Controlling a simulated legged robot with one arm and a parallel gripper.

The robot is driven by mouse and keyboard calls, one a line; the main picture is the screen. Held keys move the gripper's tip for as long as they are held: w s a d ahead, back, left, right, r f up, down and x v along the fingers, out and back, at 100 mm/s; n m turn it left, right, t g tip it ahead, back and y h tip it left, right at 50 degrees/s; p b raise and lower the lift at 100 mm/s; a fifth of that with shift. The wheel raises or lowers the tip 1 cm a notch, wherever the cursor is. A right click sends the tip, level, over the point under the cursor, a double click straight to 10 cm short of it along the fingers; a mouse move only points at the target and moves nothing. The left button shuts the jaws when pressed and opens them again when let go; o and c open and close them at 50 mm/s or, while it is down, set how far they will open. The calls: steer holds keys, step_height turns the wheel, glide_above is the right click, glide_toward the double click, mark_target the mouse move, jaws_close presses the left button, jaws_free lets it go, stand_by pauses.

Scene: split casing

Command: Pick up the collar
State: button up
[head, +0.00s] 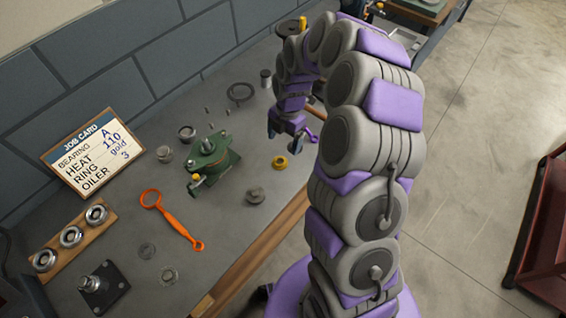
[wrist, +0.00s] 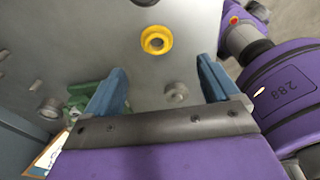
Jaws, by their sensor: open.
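A yellow flanged ring (head: 279,162), which looks like the collar though I cannot be sure, lies on the grey bench near its front edge. In the wrist view the yellow ring (wrist: 156,40) shows its round hole and sits just beyond the fingertips, roughly centred between them. My gripper (head: 284,138) is above the bench on the far side of the ring, apart from it. In the wrist view my gripper (wrist: 162,64) has its two blue fingers wide apart with nothing held.
A green casing (head: 211,160) stands left of the ring. A dark round part (head: 255,197) lies nearer, and an orange tool (head: 172,220) lies further left. A small grey part (wrist: 177,92) shows between my fingers in the wrist view. Bearings sit on a wooden rack (head: 57,258).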

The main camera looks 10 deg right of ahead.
mark_target(278, 164)
steer(key=a+f, duration=0.2)
steer(key=f, duration=0.1)
steer(key=shift+s+a, duration=0.15)
steer(key=shift+a+f, duration=0.15)
steer(key=shift+f, duration=0.2)
steer(key=shift+d+f+b, duration=0.25)
steer(key=shift+d+f, duration=0.05)
steer(key=shift+d, duration=0.3)
steer(key=shift+d+f+b, duration=0.2)
steer(key=shift+d+f, duration=0.1)
steer(key=shift+d, duration=0.3)
steer(key=shift+d+f+b, duration=0.25)
steer(key=shift+f+b, duration=0.1)
steer(key=shift+f, duration=0.9)
steer(key=shift+a+f, duration=0.95)
steer(key=shift+a, duration=0.45)
steer(key=shift+d, duration=1)
steer(key=c, duration=0.7)
steer(key=shift+r, duration=0.1)
steer(key=shift+c, duration=0.7)
steer(key=shift+a, duration=0.75)
steer(key=c, duration=0.3)
